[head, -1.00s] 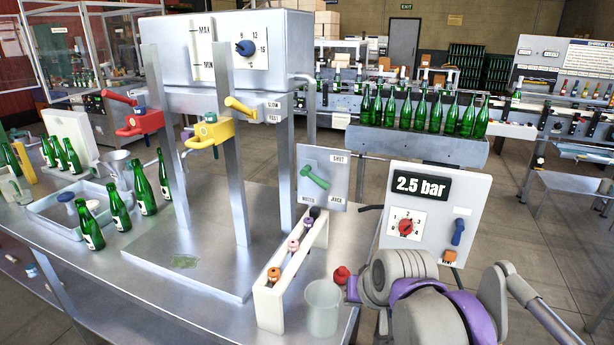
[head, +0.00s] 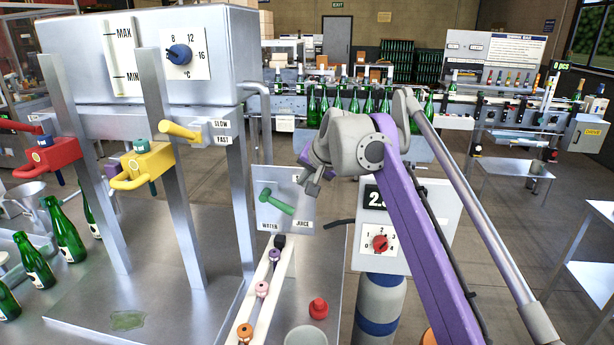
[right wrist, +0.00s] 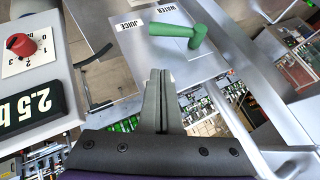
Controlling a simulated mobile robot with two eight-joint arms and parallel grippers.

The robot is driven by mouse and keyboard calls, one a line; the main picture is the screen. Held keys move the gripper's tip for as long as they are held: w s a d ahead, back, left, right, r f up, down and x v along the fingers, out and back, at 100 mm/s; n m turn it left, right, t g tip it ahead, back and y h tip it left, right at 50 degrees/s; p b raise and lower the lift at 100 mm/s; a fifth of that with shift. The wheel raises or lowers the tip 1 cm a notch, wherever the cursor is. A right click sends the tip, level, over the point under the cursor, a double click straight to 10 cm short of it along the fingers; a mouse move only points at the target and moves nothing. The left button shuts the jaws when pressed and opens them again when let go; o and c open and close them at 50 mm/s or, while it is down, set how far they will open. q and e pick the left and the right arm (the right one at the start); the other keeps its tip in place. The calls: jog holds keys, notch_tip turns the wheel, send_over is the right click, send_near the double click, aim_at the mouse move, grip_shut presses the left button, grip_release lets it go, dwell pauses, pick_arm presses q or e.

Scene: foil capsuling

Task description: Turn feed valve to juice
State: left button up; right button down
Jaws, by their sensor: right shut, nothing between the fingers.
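The feed valve is a grey panel (head: 275,222) with a green lever (head: 279,203), marked WATER at lower left and JUICE at lower right. In the head view the lever's handle slopes down and right, towards the JUICE side. In the right wrist view the panel is upside down, and the lever (right wrist: 172,30) points left, its end near the JUICE label. My right gripper (head: 310,188) is just right of the panel, partly over its upper right edge. In the right wrist view its fingers (right wrist: 158,75) are shut and empty, apart from the lever. My left gripper is not in view.
A pressure panel with a red knob (head: 380,243) stands right of the valve, partly behind my right arm. A white rack (head: 262,275) with coloured pieces, a red cap (head: 318,308) and a clear beaker (head: 306,336) are below. Steel posts of the filler (head: 243,190) rise at left.

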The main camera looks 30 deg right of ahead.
aim_at(290, 208)
jog(key=w+a+f, duration=0.2)
jog(key=w+f, duration=0.1)
jog(key=f, duration=0.3)
jog(key=shift+w+f+b, duration=0.2)
jog(key=shift+f+b, duration=0.05)
jog(key=shift+b, duration=0.1)
jog(key=shift+f+p, duration=0.5)
jog(key=shift+f, duration=0.2)
jog(key=shift+w+f, duration=0.1)
jog(key=shift+f, duration=0.35)
